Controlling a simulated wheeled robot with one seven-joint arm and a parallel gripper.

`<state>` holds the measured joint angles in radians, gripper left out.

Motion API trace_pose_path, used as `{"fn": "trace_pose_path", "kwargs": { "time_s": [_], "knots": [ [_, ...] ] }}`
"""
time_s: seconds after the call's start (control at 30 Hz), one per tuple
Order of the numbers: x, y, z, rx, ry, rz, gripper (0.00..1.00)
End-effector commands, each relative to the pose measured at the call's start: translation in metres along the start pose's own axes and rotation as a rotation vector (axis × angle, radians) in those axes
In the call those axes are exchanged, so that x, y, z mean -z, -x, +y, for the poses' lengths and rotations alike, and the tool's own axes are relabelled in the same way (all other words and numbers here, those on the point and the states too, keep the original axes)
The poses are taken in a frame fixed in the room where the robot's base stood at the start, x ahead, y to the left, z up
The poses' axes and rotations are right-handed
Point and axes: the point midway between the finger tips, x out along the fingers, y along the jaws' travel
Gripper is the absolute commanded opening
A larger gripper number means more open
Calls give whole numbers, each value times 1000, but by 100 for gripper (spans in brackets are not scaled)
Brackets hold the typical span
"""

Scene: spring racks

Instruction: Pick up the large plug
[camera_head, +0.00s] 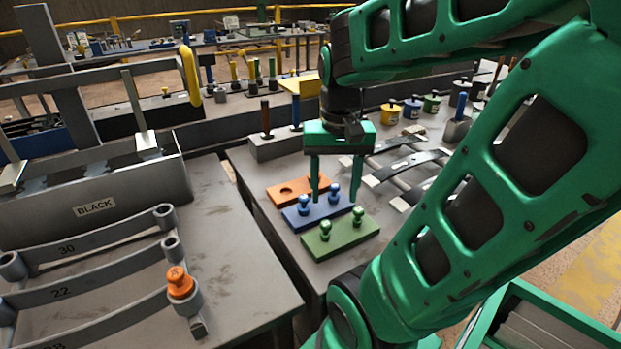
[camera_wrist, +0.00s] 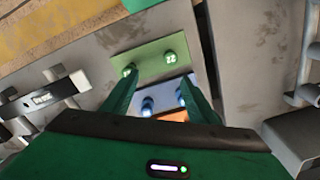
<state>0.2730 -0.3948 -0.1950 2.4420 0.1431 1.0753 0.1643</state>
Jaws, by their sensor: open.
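My gripper (camera_head: 335,199) is open, pointing down over the plug blocks, with nothing visible between its fingers. The fingers also show in the wrist view (camera_wrist: 158,79). The blue block (camera_head: 318,213) holds two blue plugs (camera_head: 333,194), close to the fingers. The green block (camera_head: 342,242) in front holds two green plugs (camera_head: 325,230); one is marked 22 in the wrist view (camera_wrist: 170,56). Behind, the orange block (camera_head: 279,194) has an empty hole; its other side is partly hidden. An orange plug (camera_head: 180,280) sits in a spring eye at left. I cannot tell which is the large plug.
A rack marked BLACK (camera_head: 130,190) and several grey springs (camera_head: 95,287) stand on the left bench. Dark springs (camera_head: 415,162) lie right of the blocks. A grey holder with upright tools (camera_head: 268,148) is behind. Bare tabletop lies left of the green block.

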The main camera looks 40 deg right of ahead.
Motion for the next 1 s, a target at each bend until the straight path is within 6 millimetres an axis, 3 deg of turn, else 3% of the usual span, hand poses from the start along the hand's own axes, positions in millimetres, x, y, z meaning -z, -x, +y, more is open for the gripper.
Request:
{"fn": "trace_pose_path", "kwargs": {
  "time_s": [0.03, 0.2, 0.3, 0.43, 0.63, 1.0],
  "knots": [
    [22, 7, -4, -4, -70, -1, 54],
    [96, 25, -16, -6, -312, 4, 54],
    [134, 29, -21, -5, -433, 4, 54],
    [171, 31, -24, -2, -551, 3, 54],
    [194, 27, -26, 0, -630, 2, 54],
    [195, -20, -28, 0, -633, 2, 54]
  ]
}}
